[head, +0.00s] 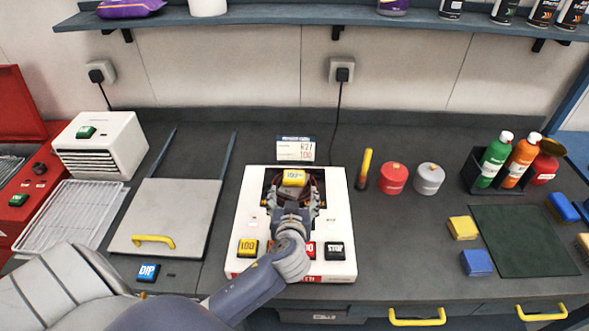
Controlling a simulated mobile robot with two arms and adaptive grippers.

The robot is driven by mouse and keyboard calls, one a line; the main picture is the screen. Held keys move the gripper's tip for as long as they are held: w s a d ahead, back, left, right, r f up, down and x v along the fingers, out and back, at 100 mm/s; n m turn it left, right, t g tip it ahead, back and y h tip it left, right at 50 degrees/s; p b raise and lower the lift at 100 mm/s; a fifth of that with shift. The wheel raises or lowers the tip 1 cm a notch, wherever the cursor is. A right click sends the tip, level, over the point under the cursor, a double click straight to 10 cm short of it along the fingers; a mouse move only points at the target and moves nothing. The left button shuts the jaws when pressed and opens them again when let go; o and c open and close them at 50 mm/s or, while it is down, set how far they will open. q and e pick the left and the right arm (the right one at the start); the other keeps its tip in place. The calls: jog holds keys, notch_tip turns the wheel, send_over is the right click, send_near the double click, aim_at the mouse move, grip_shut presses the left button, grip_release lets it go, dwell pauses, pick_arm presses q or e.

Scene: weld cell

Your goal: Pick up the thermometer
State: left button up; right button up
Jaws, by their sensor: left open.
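A small yellow block with a dark numeric display (294,178), which looks like the thermometer, sits at the back of the dark recess in a white heater unit (338,212). My left gripper (291,192) reaches in over the recess from the front. Its fingers are open, one on each side, just in front of the yellow block. I cannot tell whether they touch it. The gripper hides much of the recess and part of the heater's front buttons. My right gripper is not in view.
A yellow and black stick (364,169), a red tin (393,178) and a grey tin (429,178) stand right of the heater. A black bottle caddy (476,182) is farther right. A hinged-looking plate (172,211) lies left. A shelf (300,15) runs above.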

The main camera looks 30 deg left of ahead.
aim_at(294, 177)
pick_arm(q)
jog(key=x, duration=0.1)
jog(key=p+x, duration=0.1)
jog(key=x, duration=0.1)
jog(key=shift+w+a+r, duration=0.1)
jog(key=shift+w+a, duration=0.15)
jog(key=shift+w, duration=0.05)
jog(key=shift+w+a+p, duration=0.15)
jog(key=shift+w+p, duration=0.15)
jog(key=p+x, duration=0.2)
jog(key=x, duration=0.1)
jog(key=shift+w+a+r, duration=0.3)
jog(key=shift+w+a, duration=0.05)
jog(key=shift+w+a+f, duration=0.25)
jog(key=shift+w+f, duration=0.05)
jog(key=shift+w, duration=0.15)
jog(key=c, duration=1.2)
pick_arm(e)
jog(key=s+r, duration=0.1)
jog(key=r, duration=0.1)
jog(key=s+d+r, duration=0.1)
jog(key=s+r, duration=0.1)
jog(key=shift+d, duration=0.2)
